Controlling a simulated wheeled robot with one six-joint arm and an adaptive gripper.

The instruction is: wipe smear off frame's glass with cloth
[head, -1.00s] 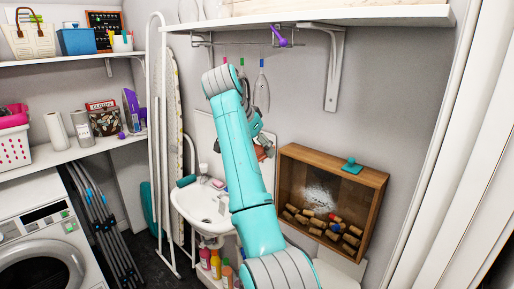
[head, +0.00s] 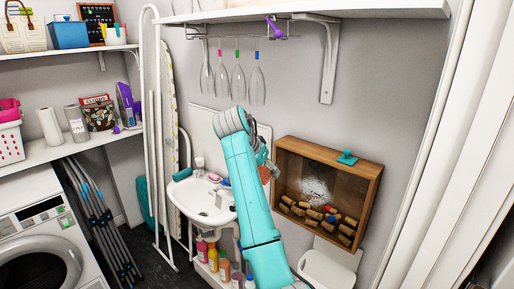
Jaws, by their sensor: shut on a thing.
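The frame (head: 372,205) is a wooden shadow box on the wall with corks lying in its bottom. A whitish, cloudy smear (head: 316,188) shows on its glass, left of centre above the corks. My gripper (head: 268,168) is just left of the frame, partly hidden by my own arm. It is shut on a reddish-orange cloth (head: 265,176), of which only a small part shows. I cannot tell whether the cloth touches anything.
A teal item (head: 347,158) sits on the frame's top edge. Above, several stemmed glasses (head: 238,82) hang from a rack under the white shelf (head: 380,13). A sink (head: 200,203) is at left, with bottles (head: 212,257) below. A white toilet (head: 328,268) is under the frame.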

